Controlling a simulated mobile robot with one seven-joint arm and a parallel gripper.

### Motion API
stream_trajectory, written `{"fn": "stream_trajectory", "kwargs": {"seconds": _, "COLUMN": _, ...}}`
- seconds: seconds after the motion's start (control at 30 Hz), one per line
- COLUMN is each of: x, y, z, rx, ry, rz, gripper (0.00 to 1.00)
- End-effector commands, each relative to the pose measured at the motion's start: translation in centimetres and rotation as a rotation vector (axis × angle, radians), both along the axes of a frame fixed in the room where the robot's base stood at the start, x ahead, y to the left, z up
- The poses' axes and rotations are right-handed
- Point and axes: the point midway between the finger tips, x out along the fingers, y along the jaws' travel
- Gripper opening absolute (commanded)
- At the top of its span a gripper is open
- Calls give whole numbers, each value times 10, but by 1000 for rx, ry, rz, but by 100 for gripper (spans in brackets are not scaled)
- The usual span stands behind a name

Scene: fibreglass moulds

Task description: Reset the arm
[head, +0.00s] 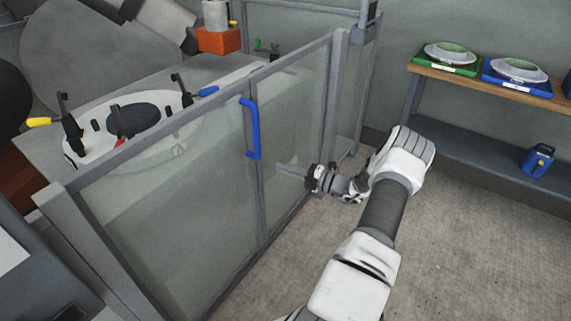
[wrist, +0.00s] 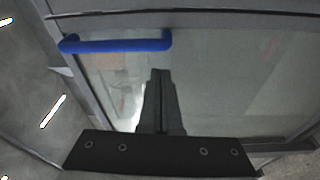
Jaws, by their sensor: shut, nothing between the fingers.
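My arm reaches out over the floor from the bottom of the head view. My gripper (head: 285,168) is in front of the glazed enclosure door (head: 295,120), just right of and below its blue handle (head: 252,130). In the wrist view my gripper (wrist: 160,75) has its two fingers together with nothing between them. The blue handle (wrist: 118,44) lies beyond the fingertips and to their left, apart from them. The door looks closed in its frame. I cannot tell how near the fingertips are to the panel.
Behind the panels stands a white mould (head: 90,140) with clamps on a grey table. The concrete floor (head: 470,240) at the right is clear.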

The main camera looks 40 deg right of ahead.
Motion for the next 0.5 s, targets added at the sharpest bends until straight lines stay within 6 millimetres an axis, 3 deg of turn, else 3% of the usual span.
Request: {"fn": "stream_trajectory", "kwargs": {"seconds": 0.5, "x": -5, "y": 5, "z": -1, "rx": 0, "ry": -1, "rz": 5, "gripper": 0}}
